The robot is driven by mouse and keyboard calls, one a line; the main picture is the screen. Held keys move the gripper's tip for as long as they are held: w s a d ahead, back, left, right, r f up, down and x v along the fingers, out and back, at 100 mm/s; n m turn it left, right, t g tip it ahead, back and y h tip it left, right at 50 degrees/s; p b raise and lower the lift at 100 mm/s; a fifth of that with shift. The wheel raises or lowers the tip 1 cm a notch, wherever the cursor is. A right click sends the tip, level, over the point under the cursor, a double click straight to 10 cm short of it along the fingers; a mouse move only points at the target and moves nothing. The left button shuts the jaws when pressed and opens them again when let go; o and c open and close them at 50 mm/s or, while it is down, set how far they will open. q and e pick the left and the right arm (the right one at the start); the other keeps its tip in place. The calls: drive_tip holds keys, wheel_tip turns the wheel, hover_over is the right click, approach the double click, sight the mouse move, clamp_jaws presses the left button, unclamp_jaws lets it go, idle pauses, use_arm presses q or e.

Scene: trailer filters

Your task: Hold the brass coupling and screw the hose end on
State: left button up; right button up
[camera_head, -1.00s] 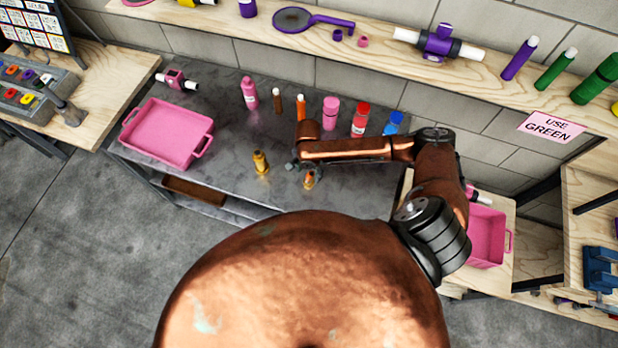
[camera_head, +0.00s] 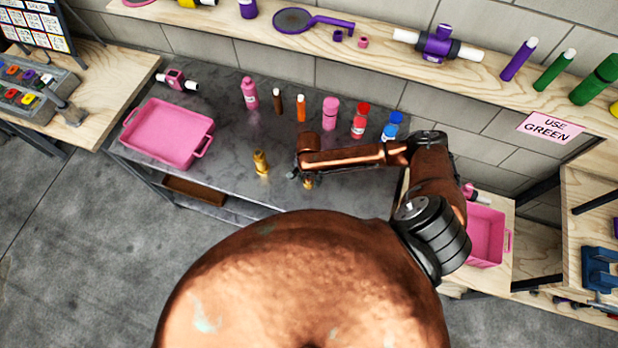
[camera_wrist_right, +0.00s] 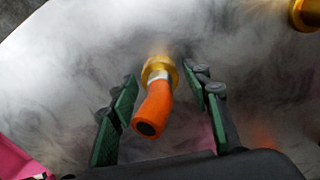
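The brass coupling (camera_head: 260,161) stands upright on the grey metal bench, left of my right gripper. Part of a gold piece, likely the same coupling (camera_wrist_right: 305,14), shows at the top right of the right wrist view. The orange hose end (camera_wrist_right: 153,108) with its gold collar lies between the two green-padded fingers of my right gripper (camera_wrist_right: 160,105). The fingers are open, with gaps on both sides. In the head view my right gripper (camera_head: 298,174) is over the hose end (camera_head: 308,184), which is mostly hidden. My left gripper is not in view.
A pink tray (camera_head: 168,134) sits at the bench's left. Several bottles stand along the back, including a pink one (camera_head: 330,113) and a red-capped one (camera_head: 359,121). A pink bin (camera_head: 487,237) is at right. Bench space left of the coupling is clear.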

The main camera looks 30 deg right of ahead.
drive_tip(key=c, duration=1)
drive_tip(key=shift+r, duration=0.1)
drive_tip(key=shift+r, duration=0.25)
wheel_tip(320, 180, up, 2)
drive_tip(key=shift+r, duration=0.2)
drive_tip(key=s+a+r, duration=0.6)
drive_tip(key=a, duration=0.1)
drive_tip(key=s+a+r, duration=0.3)
drive_tip(key=r, duration=0.1)
drive_tip(key=shift+a+b, duration=0.35)
